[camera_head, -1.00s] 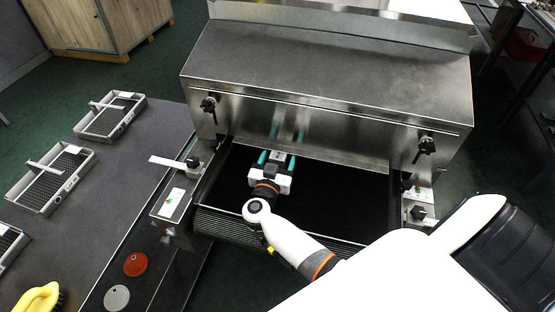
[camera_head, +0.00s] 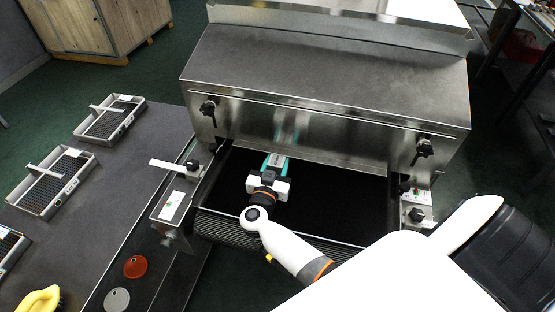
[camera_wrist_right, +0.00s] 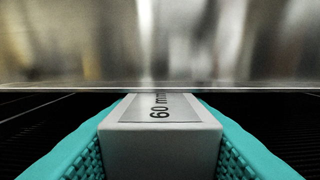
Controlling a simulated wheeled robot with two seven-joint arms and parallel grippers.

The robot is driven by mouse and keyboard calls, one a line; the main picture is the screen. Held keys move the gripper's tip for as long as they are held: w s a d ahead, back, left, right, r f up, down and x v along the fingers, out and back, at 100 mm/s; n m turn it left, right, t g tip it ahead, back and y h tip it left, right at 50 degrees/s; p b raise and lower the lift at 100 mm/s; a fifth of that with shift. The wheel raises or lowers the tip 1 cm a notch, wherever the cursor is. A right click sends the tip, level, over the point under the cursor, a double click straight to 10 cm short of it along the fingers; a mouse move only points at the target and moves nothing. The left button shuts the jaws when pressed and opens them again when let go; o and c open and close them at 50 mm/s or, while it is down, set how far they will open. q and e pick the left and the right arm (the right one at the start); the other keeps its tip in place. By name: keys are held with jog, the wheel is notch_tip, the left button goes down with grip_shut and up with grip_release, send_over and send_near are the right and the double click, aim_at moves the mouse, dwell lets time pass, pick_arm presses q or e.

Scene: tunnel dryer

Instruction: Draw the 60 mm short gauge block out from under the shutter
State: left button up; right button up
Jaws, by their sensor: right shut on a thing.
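The 60 mm gauge block (camera_wrist_right: 160,140) is a pale block with a grey label reading "60 m…" in the right wrist view. My right gripper (camera_head: 276,162) has teal fingers, and they are shut on the block's two sides. The far end of the block meets the lower edge of the steel shutter (camera_wrist_right: 160,86); whether part of it is still beneath that edge I cannot tell. The shutter also shows in the head view (camera_head: 320,150), just beyond my fingertips. My left gripper is not in view.
The black conveyor belt (camera_head: 335,205) is clear to the right of my gripper. Black clamp knobs (camera_head: 424,148) stand out from the dryer front.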

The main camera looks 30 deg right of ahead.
jog(key=shift+s+a+f, duration=0.15)
jog(key=shift+a, duration=0.1)
jog(key=shift+s+a, duration=0.4)
jog(key=shift+a, duration=0.05)
jog(key=shift+s+a+p, duration=0.1)
jog(key=shift+p, duration=0.25)
jog(key=shift+s+a+p, duration=0.35)
jog(key=shift+s+a, duration=0.15)
jog(key=shift+a, duration=0.05)
jog(key=shift+a, duration=0.1)
jog(key=shift+s+a, duration=0.25)
jog(key=shift+s, duration=0.05)
